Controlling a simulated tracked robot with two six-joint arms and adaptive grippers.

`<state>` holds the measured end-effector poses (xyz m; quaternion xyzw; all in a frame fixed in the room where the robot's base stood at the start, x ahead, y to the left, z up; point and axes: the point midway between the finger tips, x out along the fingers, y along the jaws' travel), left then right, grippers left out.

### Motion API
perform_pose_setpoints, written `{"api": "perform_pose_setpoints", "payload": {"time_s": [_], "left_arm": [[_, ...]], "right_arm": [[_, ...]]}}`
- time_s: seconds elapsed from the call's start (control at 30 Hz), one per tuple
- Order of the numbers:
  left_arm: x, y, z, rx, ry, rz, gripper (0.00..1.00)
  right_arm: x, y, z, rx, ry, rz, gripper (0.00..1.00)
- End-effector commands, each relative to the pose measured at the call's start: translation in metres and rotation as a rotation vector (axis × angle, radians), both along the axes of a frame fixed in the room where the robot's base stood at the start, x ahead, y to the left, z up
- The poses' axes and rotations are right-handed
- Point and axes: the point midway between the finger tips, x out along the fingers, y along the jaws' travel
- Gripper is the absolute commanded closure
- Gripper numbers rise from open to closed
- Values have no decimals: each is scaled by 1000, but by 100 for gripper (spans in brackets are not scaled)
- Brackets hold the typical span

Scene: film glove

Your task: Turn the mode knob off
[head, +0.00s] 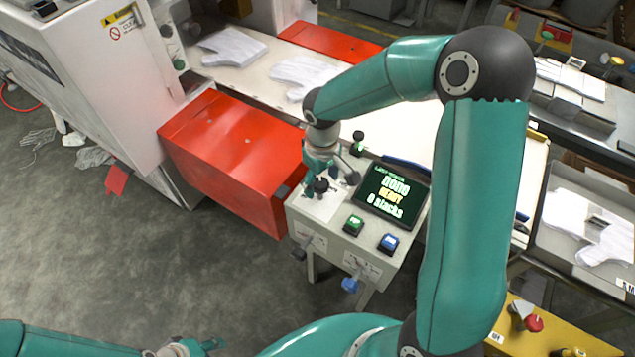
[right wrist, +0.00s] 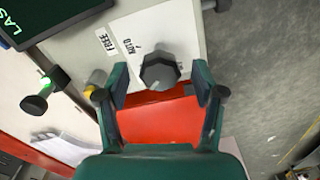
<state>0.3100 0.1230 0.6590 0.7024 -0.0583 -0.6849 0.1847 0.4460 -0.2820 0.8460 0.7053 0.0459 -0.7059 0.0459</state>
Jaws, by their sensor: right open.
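The mode knob (right wrist: 160,71) is a dark, faceted knob on a white plate of the control box, with labels reading FREE and AUTO beside it. Which label it points at I cannot tell. In the head view the knob (head: 321,185) shows just below my right gripper (head: 328,174). In the right wrist view my right gripper (right wrist: 160,88) is open, its two fingers apart on either side of the knob's near side, with no clear contact. My left gripper (head: 185,348) is at the bottom edge of the head view, partly cut off; its jaw state is unclear.
The control box (head: 340,235) also carries a lit screen reading READY, a green button (head: 354,224) and a blue button (head: 389,243). Black and blue handles stick out of its front. A red cabinet (head: 235,150) stands close on the left. White gloves (head: 232,47) lie behind.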

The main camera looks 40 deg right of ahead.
Motion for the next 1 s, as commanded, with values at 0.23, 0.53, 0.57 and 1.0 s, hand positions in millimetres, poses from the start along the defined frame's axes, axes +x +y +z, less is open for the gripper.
{"api": "perform_pose_setpoints", "payload": {"time_s": [0.23, 0.53, 0.57, 1.0], "left_arm": [[0, 0, 0, 0, 0, 0, 60], [0, 0, 0, 0, 0, 0, 60], [0, 0, 0, 0, 0, 0, 60], [0, 0, 0, 0, 0, 0, 60]], "right_arm": [[0, 0, -7, 0, 0, 0, 32], [0, 0, -7, 0, 0, -1, 57], [0, 0, -7, 0, 0, -1, 62], [0, 3, -7, 4, 0, 20, 92]]}}
